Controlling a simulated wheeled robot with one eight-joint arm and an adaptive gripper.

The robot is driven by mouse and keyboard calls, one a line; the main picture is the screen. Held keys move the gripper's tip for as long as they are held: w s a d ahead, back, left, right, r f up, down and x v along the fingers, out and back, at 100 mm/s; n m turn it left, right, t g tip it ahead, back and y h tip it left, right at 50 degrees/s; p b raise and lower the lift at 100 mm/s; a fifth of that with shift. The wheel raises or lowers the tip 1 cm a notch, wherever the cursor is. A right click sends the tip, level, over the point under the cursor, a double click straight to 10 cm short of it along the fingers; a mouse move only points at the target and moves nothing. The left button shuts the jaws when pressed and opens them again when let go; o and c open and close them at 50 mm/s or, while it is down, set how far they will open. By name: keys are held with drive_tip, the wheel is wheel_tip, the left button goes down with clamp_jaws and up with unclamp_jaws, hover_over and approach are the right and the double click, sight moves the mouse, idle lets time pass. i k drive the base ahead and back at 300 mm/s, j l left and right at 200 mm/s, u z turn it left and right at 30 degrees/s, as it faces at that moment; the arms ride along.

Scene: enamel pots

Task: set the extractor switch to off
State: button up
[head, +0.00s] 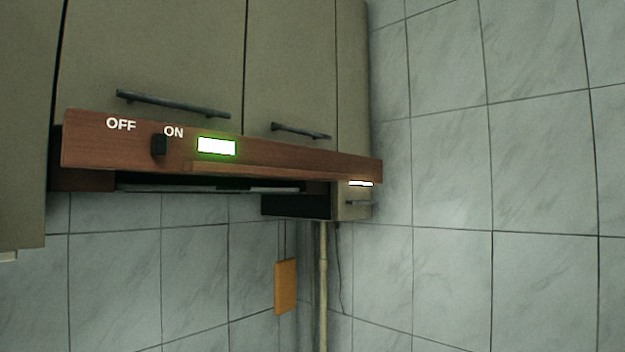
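The extractor switch is a small black slider (159,145) on the front of the brown wooden extractor hood panel (300,158) in the head view. White lettering above it reads OFF on the left and ON on the right. The slider sits close to the ON label, just below and left of it. A rectangular indicator (217,146) to its right glows white with a green edge. My gripper does not show in this view.
Grey-green wall cabinets (150,55) with dark bar handles (172,103) stand above the hood. Below it, an orange-brown board (286,286) hangs near a pale vertical pipe (322,280). Tiled walls (450,170) close off the right and back. The space before the panel looks clear.

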sight(159, 141)
drive_tip(key=j+u, duration=0.15)
drive_tip(key=u, duration=0.25)
drive_tip(key=j+u, duration=0.2)
drive_tip(key=u, duration=0.25)
drive_tip(key=j+u, duration=0.15)
drive_tip(key=u, duration=0.25)
